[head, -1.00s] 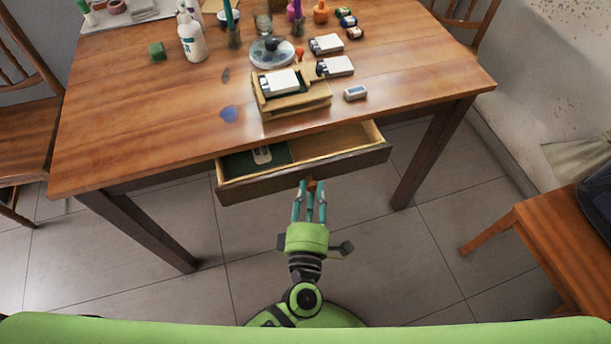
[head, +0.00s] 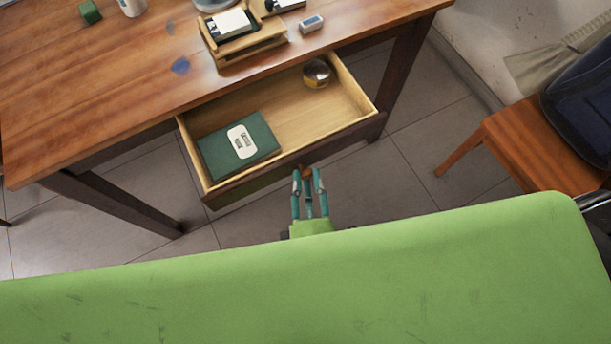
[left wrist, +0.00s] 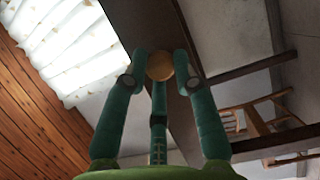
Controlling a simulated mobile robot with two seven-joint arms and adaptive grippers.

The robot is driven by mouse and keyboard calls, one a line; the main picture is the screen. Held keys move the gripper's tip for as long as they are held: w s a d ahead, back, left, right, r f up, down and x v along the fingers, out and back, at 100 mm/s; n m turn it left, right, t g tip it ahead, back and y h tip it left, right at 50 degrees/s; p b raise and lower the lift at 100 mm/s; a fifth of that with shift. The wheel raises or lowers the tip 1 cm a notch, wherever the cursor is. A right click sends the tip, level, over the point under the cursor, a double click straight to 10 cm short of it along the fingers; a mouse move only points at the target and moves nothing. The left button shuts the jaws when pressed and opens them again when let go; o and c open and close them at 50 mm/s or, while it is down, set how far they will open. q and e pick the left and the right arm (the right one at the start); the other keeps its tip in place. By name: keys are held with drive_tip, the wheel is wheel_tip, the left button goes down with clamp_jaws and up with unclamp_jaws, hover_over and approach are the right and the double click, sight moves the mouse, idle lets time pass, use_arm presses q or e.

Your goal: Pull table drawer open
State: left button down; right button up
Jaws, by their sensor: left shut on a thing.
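The table drawer (head: 292,118) stands well out from under the wooden table (head: 110,95) in the head view. Inside it lie a dark green box or book with a white label (head: 262,141) and a shiny round ball-like object (head: 316,73). My left gripper (head: 308,174) is at the middle of the drawer front, its teal fingers shut on the round drawer knob (head: 306,170). In the left wrist view the knob (left wrist: 159,66) sits between the fingertips, against the dark drawer front (left wrist: 192,20). My right gripper is not in view.
A wooden organiser (head: 247,45), a white eraser-like block (head: 311,23) and a green cube (head: 90,12) are on the table. A chair (head: 540,140) with a dark bag (head: 590,100) stands at the right. Tiled floor is clear under the drawer.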

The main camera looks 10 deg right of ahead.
use_arm(q)
drive_tip(key=c, duration=1.1)
unclamp_jaws()
drive_tip(key=shift+c, duration=0.2)
drive_tip(key=shift+o, duration=0.8)
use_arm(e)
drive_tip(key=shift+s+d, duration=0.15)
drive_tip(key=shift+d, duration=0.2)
